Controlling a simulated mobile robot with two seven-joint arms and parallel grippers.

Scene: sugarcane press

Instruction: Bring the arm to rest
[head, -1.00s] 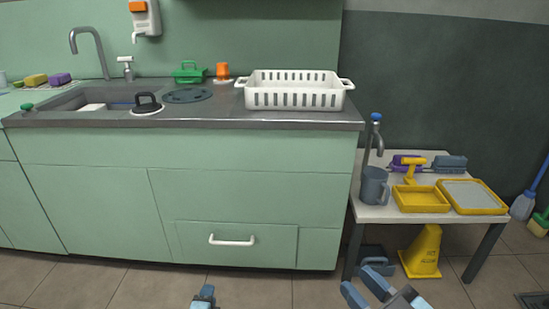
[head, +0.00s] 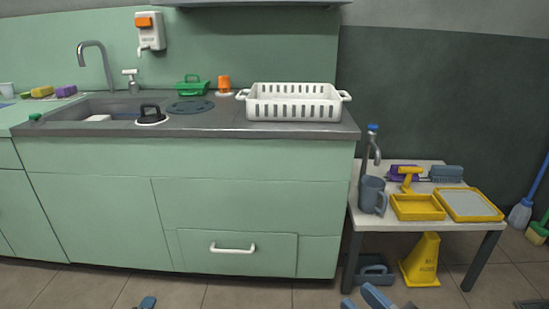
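My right gripper (head: 362,299) shows at the bottom edge of the head view, in front of the small side table. Its two blue-grey fingertips are apart with nothing seen between them; most of the hand is cut off by the frame. Of my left gripper (head: 147,302) only a small blue tip shows at the bottom edge, in front of the cabinet, so its opening cannot be judged. Neither visible part appears to touch anything.
The green cabinet (head: 95,220) with its grey counter carries a white basket (head: 293,103). The side table (head: 400,232) at right holds a grey-blue jug (head: 371,195) and yellow trays (head: 418,207). A yellow floor sign (head: 421,260) stands beneath. Tiled floor lies in front.

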